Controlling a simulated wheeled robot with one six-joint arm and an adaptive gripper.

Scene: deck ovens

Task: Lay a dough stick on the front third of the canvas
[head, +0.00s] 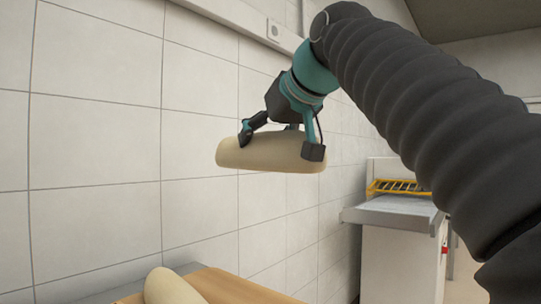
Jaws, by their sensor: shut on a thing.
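My gripper (285,143) is shut on a dough stick (268,153), a pale, smooth roll with rounded ends. The held stick lies roughly level across the picture, raised well above the wooden surface, in front of the tiled wall. A second dough stick (170,288) lies at the bottom edge on the wooden surface (235,289), only partly in view. I cannot make out the canvas in the head view.
A white tiled wall (95,140) runs close behind the held stick. A white machine or cabinet (398,262) with a grey top (395,207) and a yellow rack (398,186) stands at the right, behind my arm.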

